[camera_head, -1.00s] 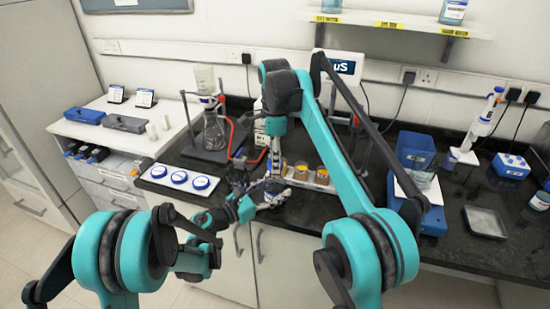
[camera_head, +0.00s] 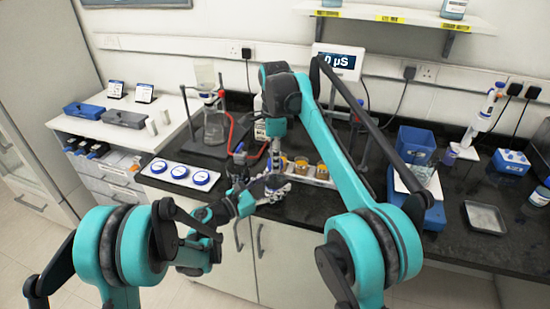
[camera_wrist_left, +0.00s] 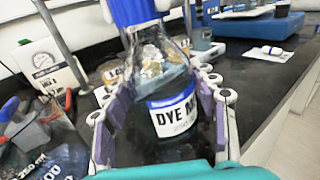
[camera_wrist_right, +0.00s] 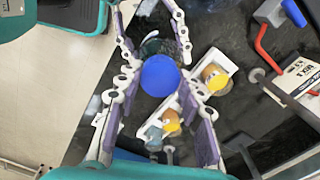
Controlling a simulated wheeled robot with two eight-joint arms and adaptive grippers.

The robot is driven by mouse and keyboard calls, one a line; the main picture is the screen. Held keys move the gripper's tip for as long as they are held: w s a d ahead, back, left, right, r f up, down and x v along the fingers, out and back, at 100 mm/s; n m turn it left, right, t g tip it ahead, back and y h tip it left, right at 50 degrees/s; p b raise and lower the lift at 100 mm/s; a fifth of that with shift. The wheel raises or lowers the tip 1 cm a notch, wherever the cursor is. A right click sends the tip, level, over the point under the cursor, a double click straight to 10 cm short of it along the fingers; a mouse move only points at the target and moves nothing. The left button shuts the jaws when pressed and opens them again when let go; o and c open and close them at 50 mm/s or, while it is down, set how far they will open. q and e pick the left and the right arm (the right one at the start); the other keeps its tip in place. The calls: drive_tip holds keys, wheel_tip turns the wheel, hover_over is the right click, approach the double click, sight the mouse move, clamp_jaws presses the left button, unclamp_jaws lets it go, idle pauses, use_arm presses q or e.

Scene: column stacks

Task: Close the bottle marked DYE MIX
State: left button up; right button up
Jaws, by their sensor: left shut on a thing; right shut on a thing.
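The DYE MIX bottle (camera_wrist_left: 165,105) is clear glass with dark liquid and a white-and-blue label. My left gripper (camera_head: 268,187) is shut around its body; its fingers flank the bottle in the left wrist view (camera_wrist_left: 160,95). A blue cap (camera_wrist_right: 160,76) is between the fingers of my right gripper (camera_wrist_right: 160,82), which is shut on it from above. In the left wrist view the cap (camera_wrist_left: 136,10) is at the bottle's top. I cannot tell whether it is fully seated. In the head view my right gripper (camera_head: 277,163) is right above the bottle, which is mostly hidden.
A white rack (camera_wrist_right: 190,103) with orange-topped vials stands close beside the bottle. A white tray (camera_head: 157,170) with three blue-rimmed discs lies to the left. A flask on a stand (camera_head: 215,128) with red tubing is behind. A blue box (camera_head: 415,147) stands right.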

drive_tip(key=shift+f, duration=0.35)
drive_tip(key=m, duration=0.9)
drive_tip(key=shift+m, duration=0.3)
drive_tip(key=m, duration=0.3)
drive_tip(key=shift+f+m, duration=0.1)
drive_tip(key=shift+m, duration=0.2)
drive_tip(key=o, duration=0.8)
